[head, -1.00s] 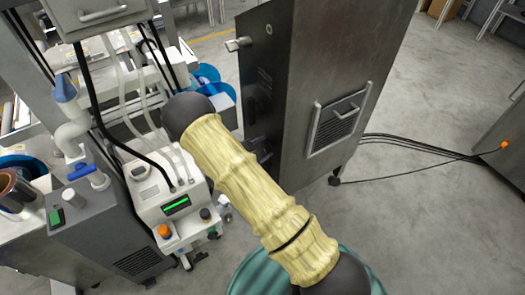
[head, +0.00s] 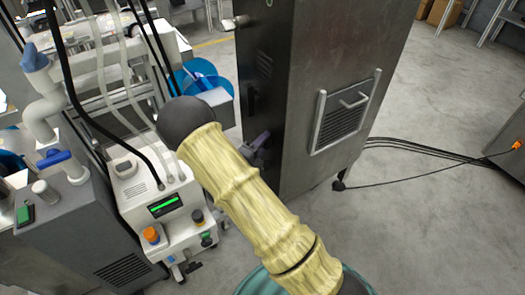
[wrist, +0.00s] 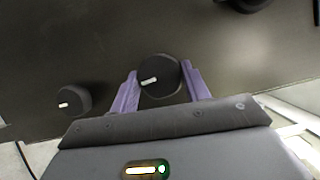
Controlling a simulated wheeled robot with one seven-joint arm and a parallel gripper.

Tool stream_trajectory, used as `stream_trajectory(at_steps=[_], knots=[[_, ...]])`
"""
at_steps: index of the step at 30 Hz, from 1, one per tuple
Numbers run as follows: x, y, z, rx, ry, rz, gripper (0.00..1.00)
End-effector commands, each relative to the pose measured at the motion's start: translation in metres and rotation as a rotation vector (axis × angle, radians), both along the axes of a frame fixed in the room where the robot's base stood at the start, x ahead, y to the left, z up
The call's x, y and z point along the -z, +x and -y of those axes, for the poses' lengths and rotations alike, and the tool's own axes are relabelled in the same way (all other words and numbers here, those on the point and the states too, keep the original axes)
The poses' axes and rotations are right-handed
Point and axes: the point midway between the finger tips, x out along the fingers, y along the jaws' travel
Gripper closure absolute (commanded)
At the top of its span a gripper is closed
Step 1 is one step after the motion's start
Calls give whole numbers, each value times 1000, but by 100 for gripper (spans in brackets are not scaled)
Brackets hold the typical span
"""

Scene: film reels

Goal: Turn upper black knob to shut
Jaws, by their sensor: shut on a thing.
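In the wrist view, a round black knob (wrist: 161,76) with a short white mark sits on a dark metal panel (wrist: 110,40). The mark lies almost level, tilted slightly up to the right. My gripper (wrist: 161,84) has purple fingers on either side of this knob and is shut on it. A second black knob (wrist: 72,101) with a similar mark is to the left, clear of the fingers. In the head view, the purple gripper (head: 258,143) shows at the dark face of a tall metal cabinet (head: 350,45); my arm partly hides it and the knobs cannot be made out.
A dark round part (wrist: 247,4) is cut off at the wrist view's top edge. In the head view, a white machine (head: 160,200) with hoses and a green display stands left of my arm.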

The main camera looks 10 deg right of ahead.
Motion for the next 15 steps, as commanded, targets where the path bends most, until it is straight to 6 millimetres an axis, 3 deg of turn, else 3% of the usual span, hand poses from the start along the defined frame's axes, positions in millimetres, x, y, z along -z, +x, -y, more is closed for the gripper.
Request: stream_trajectory(at_steps=[15], knots=[[2, -1, -1, 0, 32, 86, 76]])
